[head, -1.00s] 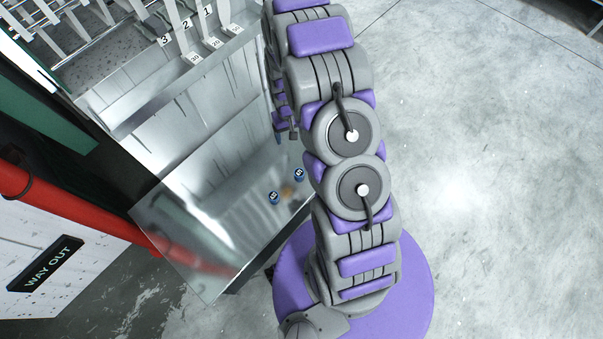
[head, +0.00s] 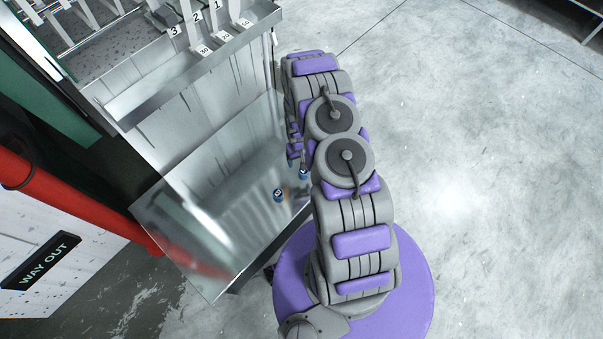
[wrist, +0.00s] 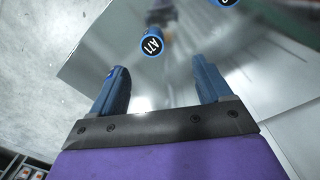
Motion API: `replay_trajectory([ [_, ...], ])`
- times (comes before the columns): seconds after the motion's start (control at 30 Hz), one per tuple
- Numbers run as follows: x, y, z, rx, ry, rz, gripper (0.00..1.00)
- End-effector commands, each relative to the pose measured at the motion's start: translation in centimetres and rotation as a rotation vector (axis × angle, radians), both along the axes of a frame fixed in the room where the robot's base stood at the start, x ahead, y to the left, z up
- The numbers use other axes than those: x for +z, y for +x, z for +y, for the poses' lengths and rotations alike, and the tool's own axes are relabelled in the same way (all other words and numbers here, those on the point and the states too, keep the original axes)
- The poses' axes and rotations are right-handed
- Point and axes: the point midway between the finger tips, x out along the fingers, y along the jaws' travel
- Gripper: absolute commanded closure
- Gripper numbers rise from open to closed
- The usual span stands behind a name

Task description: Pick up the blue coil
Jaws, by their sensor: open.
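Two small blue coils with dark round labels stand on a shiny metal shelf (head: 190,235). In the head view one blue coil (head: 279,194) is in the clear, and the other blue coil (head: 304,174) is beside my arm, close to my gripper. In the wrist view one blue coil (wrist: 151,47) lies ahead of the fingertips, roughly between their lines. The other is cut by the top edge (wrist: 226,2). My gripper (wrist: 159,78) is open, its two blue fingers apart with nothing between them. In the head view my arm mostly hides it.
A metal machine wall (head: 200,125) with numbered white levers (head: 222,36) rises behind the shelf. A red pipe (head: 75,205) and a WAY OUT sign (head: 40,260) are at the left. Open concrete floor (head: 480,170) lies to the right.

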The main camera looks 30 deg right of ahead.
Motion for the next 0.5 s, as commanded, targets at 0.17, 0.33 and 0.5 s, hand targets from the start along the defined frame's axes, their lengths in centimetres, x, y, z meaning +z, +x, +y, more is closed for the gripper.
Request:
replay_trajectory([
  [0.17,-3.7,0.1,-0.8,-0.004,0.008,-0.001,0.22],
  [0.33,-6.3,0.1,-0.7,-0.005,0.007,-0.002,0.22],
  [0.5,-7.2,0.2,-0.3,-0.004,0.000,-0.004,0.22],
])
